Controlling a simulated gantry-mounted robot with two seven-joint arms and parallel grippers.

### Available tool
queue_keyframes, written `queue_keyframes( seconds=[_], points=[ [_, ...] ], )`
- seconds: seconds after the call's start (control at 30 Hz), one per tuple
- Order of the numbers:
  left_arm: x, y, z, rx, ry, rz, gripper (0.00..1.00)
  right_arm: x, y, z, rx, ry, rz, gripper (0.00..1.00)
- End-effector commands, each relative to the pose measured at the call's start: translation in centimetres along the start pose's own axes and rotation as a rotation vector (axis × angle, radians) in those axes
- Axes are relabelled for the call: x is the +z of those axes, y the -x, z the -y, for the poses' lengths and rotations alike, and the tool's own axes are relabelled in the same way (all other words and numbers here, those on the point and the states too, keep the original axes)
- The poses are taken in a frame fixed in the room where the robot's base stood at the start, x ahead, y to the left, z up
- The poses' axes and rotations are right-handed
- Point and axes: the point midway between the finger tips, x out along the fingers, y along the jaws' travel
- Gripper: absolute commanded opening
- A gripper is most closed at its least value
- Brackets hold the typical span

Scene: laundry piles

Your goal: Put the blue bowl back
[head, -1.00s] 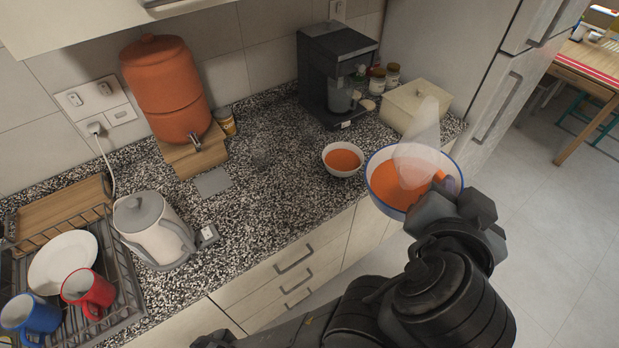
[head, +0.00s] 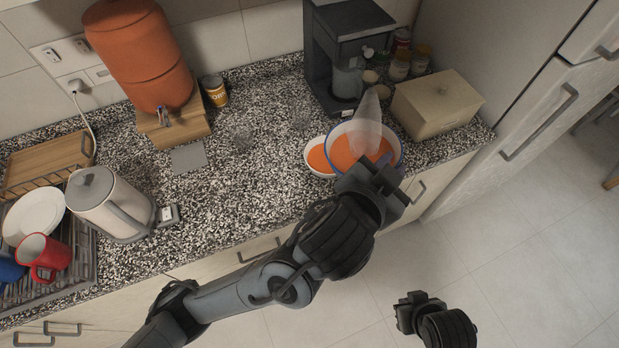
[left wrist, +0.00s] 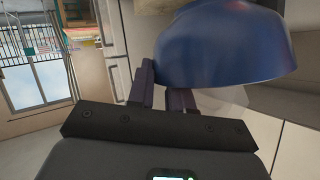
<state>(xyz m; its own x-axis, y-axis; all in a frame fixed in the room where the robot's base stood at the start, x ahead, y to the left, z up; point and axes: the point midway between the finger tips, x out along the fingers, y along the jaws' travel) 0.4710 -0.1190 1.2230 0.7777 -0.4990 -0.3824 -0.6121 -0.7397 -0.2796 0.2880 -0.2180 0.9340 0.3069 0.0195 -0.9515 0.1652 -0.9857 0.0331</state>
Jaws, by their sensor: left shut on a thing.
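The blue bowl (head: 393,152) has a blue rim and orange contents. Its glossy blue outside fills the top right of the left wrist view (left wrist: 225,45). My left gripper (head: 372,180) is shut on the near side of the blue bowl and hides part of it. The left gripper's fingers also show at the bowl's edge in the left wrist view (left wrist: 165,88). In the head view the bowl is at the counter's front right, overlapping a small white bowl; I cannot tell whether it touches the counter. My right gripper (head: 418,308) is low over the floor, apart from the bowls.
The small white bowl (head: 312,157) holds orange contents. A pale translucent cone (head: 367,125) rises over the blue bowl. A coffee machine (head: 345,60) and beige box (head: 438,103) stand behind. A kettle (head: 108,204) and dish rack (head: 85,262) are left. The middle counter (head: 235,185) is clear.

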Motion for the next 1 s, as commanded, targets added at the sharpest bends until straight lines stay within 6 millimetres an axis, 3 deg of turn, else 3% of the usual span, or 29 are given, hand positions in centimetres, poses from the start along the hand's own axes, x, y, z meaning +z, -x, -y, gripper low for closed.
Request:
queue_keyframes(
  seconds=[0.1, 0.3, 0.57, 0.8, 1.0],
  points=[
    [4.4, 0.3, 2.5, -0.048, 0.006, 0.02, 0.0, -0.1, 0.3, 0.1, -0.003, -0.001, 0.001, 0.0],
    [9.9, 1.4, 5.2, -0.109, 0.029, 0.043, 0.0, -0.1, 0.5, 0.1, -0.004, -0.003, 0.001, 0.0],
    [14.9, 3.2, 7.5, -0.169, 0.045, 0.067, 0.0, -0.1, 0.6, 0.0, -0.002, -0.003, 0.001, 0.0],
    [20.0, 6.1, 9.8, -0.23, 0.047, 0.093, 0.0, -0.2, 0.9, -0.1, 0.002, 0.002, 0.002, 0.0],
    [23.1, 8.6, 11.3, -0.266, 0.046, 0.107, 0.0, -0.2, 1.0, -0.2, 0.005, 0.005, 0.002, 0.0]
  ],
)
